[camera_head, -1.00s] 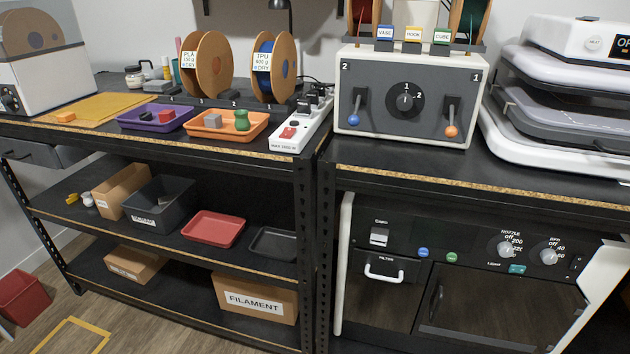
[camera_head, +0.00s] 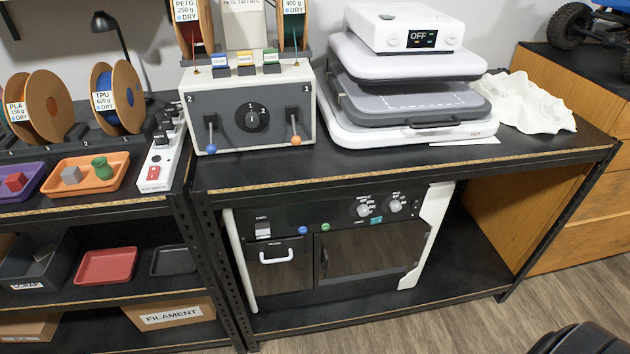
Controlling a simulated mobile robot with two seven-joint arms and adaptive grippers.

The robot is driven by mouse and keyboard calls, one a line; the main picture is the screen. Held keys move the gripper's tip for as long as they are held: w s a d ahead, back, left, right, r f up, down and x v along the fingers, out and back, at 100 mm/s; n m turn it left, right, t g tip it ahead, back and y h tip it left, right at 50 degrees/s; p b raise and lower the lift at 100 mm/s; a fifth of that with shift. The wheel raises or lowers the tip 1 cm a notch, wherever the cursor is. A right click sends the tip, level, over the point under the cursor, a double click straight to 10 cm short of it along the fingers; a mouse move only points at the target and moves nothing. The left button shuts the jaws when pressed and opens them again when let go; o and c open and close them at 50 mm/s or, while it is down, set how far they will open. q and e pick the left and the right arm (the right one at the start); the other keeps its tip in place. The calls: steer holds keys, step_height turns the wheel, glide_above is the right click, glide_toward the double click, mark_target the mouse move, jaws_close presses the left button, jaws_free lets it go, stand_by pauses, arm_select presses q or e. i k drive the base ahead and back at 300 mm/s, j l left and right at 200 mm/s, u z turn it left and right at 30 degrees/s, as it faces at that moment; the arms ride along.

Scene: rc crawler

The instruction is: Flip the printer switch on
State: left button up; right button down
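The printer (camera_head: 330,245) stands on the shelf under the right worktop, with a dark front panel and white side posts. Its panel carries a white card switch (camera_head: 262,229), a blue button (camera_head: 303,230), a green button (camera_head: 325,226), two round knobs, nozzle (camera_head: 362,208) and bed (camera_head: 395,205), and a small teal light switch (camera_head: 376,220). Which way the switches are set is too small to tell. Below are a filter drawer (camera_head: 283,255) with a white handle and a dark window door (camera_head: 370,247). Neither of my grippers is in view.
On the worktop stand a grey-white feeder box (camera_head: 247,105) with two levers and a dial, and a heat press (camera_head: 410,90) reading OFF. A power strip (camera_head: 162,160) with a red switch lies left. A wooden cabinet (camera_head: 580,190) stands right. The floor in front is clear.

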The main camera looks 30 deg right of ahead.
mark_target(415, 203)
steer(key=z, duration=1.55)
